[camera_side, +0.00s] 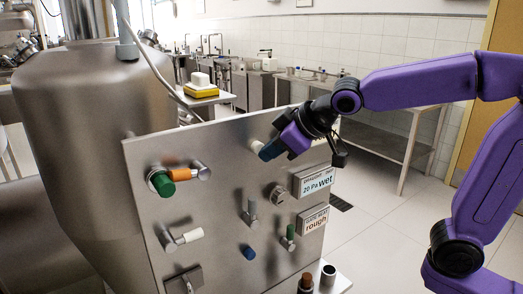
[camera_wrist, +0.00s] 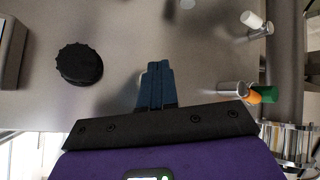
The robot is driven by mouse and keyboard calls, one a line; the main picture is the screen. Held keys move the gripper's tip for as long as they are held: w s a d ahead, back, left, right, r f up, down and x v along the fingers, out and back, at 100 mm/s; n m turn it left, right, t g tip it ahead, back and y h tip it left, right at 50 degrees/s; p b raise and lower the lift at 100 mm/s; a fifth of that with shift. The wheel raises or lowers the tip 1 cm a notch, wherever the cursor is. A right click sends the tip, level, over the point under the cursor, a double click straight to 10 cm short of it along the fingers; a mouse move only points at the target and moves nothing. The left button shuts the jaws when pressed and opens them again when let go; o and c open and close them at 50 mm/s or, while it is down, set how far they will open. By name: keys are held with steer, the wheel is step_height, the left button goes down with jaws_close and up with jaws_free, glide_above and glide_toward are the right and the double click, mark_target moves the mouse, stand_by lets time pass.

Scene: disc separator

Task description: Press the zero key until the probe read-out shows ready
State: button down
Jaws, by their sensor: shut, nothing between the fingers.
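In the side view my gripper (camera_side: 268,152) is shut and empty, its blue fingertips near the upper part of the steel panel (camera_side: 225,165). In the wrist view the shut fingertips (camera_wrist: 157,68) point over bare panel; contact cannot be told. A cream-white part (camera_side: 256,147) shows just beside the fingertips in the side view. The upper read-out (camera_side: 315,182) shows "20 Pa wet"; the lower one (camera_side: 313,221) shows "rough". Their small header text is hard to read. A blue button (camera_side: 249,253) sits low on the panel. I cannot tell which control is the zero key.
A dark scalloped knob (camera_wrist: 79,65) is left of my fingertips in the wrist view. A steel vessel (camera_side: 95,110) stands left.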

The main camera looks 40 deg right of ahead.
steer(key=shift+s, duration=0.85)
steer(key=s, duration=0.5)
stand_by(0.5)
stand_by(0.3)
steer(key=s+d+f+n+g+h, duration=0.1)
steer(key=s+d+f+g, duration=0.3)
steer(key=s, duration=0.7)
steer(key=s+d+f+n+g+h, duration=0.1)
steer(key=s+d+f+n+g, duration=0.3)
steer(key=s+d+f, duration=0.3)
steer(key=s+f, duration=0.4)
steer(key=s, duration=0.1)
steer(key=shift+s+d+f+g+h, duration=0.15)
steer(key=shift+s+d+g+h, duration=0.15)
steer(key=shift+d+g, duration=0.1)
steer(key=shift+w, duration=0.1)
stand_by(0.7)
